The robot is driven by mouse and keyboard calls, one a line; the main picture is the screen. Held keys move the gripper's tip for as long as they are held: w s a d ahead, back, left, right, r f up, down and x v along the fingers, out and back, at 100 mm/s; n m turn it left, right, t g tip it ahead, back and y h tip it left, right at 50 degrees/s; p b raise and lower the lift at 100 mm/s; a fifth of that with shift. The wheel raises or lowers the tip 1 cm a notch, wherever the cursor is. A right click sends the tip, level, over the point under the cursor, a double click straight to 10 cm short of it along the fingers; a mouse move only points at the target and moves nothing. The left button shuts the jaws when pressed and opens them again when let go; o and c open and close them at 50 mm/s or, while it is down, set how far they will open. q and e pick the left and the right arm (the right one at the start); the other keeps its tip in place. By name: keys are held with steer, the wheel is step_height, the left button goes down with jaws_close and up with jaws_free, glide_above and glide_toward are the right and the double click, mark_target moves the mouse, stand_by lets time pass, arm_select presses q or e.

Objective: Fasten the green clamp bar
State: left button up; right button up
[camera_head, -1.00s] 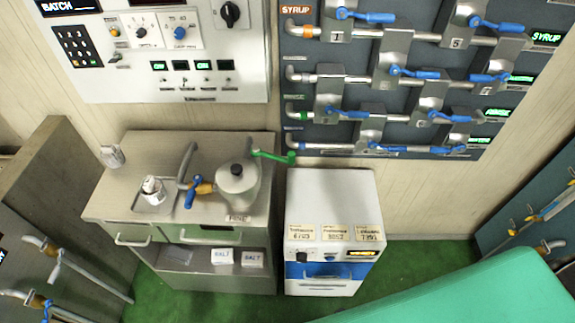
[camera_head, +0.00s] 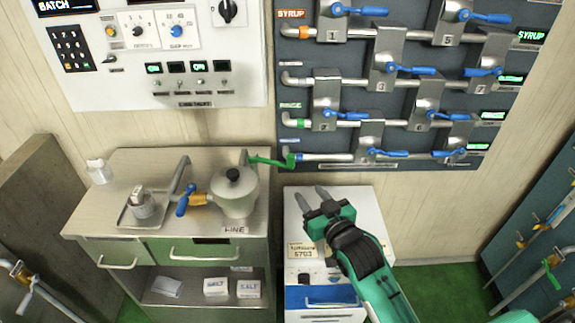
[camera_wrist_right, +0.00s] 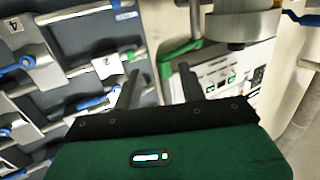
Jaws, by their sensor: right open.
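The green clamp bar (camera_head: 270,162) sticks out to the right from a post behind the grey lidded kettle (camera_head: 234,195), with its end raised. The kettle stands on the counter. In the right wrist view the clamp bar (camera_wrist_right: 180,51) lies ahead, beyond the fingertips. My left gripper is not in view.
The counter (camera_head: 100,215) also holds a small tray with a jar and a white shaker. The white cabinet (camera_head: 365,205) stands under my right arm. A wall panel of pipes and blue-handled valves (camera_head: 400,95) rises behind. A control panel (camera_head: 200,95) hangs left.

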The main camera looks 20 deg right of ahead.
mark_target(293, 162)
steer(key=shift+t, duration=0.5)
steer(key=w+r, duration=0.1)
steer(key=w, duration=0.3)
steer(key=w+a+r+p, duration=0.1)
steer(key=w, duration=0.3)
steer(key=w+a+r, duration=0.1)
steer(key=w, duration=0.3)
steer(key=shift+w+a+r+p, duration=0.1)
steer(key=shift+w+r+p, duration=0.2)
steer(key=shift+w+p, duration=0.1)
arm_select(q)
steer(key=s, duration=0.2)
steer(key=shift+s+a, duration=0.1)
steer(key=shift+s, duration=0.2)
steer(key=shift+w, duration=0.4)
arm_select(e)
jaws_close()
